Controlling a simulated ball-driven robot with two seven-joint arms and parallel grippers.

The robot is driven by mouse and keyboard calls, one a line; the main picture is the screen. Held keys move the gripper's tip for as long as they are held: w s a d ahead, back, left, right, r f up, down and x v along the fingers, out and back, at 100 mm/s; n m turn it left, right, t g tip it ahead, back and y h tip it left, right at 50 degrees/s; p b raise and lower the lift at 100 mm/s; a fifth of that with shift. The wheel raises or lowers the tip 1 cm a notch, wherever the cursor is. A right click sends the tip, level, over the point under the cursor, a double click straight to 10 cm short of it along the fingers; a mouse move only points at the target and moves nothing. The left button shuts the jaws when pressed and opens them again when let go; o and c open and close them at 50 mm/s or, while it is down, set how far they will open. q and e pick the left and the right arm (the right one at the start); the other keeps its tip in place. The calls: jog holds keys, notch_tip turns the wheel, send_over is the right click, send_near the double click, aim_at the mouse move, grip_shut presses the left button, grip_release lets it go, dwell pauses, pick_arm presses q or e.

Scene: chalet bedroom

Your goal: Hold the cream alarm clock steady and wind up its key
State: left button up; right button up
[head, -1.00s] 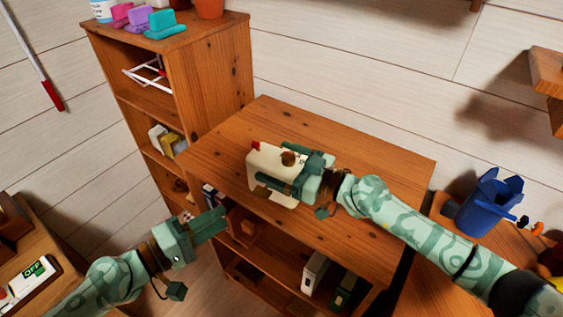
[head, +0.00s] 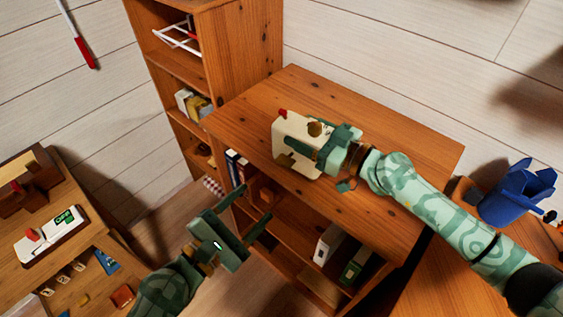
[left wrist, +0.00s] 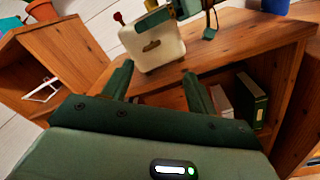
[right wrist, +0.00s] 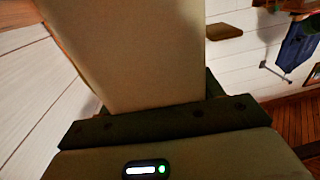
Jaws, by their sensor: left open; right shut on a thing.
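The cream alarm clock (head: 292,136) stands upright on the wooden shelf top, with a red knob (head: 283,113) and a brown knob (head: 315,129) on top. A flat brass-brown key (head: 285,160) is on the side facing my left gripper; it also shows in the left wrist view (left wrist: 151,46). My right gripper (head: 322,150) is shut on the clock from the right. The clock's cream body (right wrist: 135,45) fills the space between its fingers in the right wrist view. My left gripper (head: 254,205) is open and empty, in front of and below the clock, apart from the key.
The shelf top (head: 400,155) is bare around the clock. Books and boxes (head: 328,243) fill the shelves below its front edge. A taller bookcase (head: 232,60) stands at the back left. A blue bin (head: 506,195) stands at the right.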

aim_at(282, 164)
pick_arm(q)
jog(key=w+d+n, duration=0.1)
jog(key=w+n, duration=0.1)
jog(key=w, duration=0.1)
jog(key=w+d+n, duration=0.2)
jog(key=w+n, duration=0.1)
jog(key=w, duration=0.1)
jog(key=w+d+n, duration=0.2)
jog(key=w+n, duration=0.1)
jog(key=w, duration=0.1)
jog(key=shift+d+r+y, duration=0.1)
jog(key=shift+r+y, duration=0.15)
jog(key=shift+y, duration=0.15)
jog(key=c, duration=1)
